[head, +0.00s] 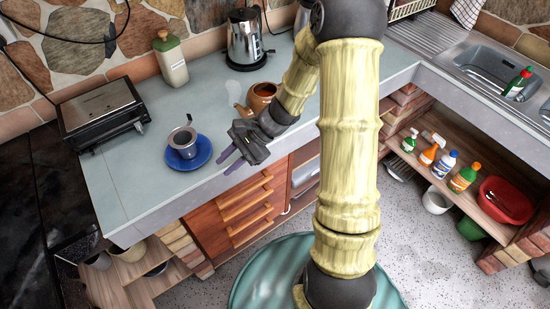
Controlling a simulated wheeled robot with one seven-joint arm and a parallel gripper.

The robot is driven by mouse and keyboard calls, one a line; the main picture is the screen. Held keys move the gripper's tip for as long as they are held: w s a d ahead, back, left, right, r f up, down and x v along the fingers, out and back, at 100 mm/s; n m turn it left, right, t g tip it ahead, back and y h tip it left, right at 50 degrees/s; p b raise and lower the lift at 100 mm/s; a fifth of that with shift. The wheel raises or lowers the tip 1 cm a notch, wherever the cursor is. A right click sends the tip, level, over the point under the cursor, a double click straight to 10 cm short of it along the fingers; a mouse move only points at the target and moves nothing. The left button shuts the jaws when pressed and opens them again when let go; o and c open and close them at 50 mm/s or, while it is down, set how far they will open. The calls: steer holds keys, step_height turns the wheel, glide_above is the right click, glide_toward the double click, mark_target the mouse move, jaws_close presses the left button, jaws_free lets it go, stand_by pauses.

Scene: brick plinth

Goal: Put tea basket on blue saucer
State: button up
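A grey metal tea basket (182,138) with a small upright handle stands on the blue saucer (201,157) on the counter, in the head view. It looks upright; its underside and exact contact with the saucer are hard to make out. My gripper (223,166) is to the right of the saucer, near the counter's front edge and apart from both. Its two purple fingers are spread, with nothing visible between them.
A brown teapot (260,97) with steam at its spout stands behind my gripper. The counter left of the saucer is clear.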

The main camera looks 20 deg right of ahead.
steer(key=s+d+r+n+t+h, duration=0.3)
steer(key=s+d+r+n+h, duration=0.3)
steer(key=s+d+n+h, duration=0.3)
steer(key=d+n+h, duration=0.1)
steer(key=n, duration=0.2)
steer(key=shift+d+r+n, duration=0.15)
steer(key=shift+r+n, duration=0.2)
steer(key=shift+n, duration=0.05)
steer(key=shift+w+d, duration=0.1)
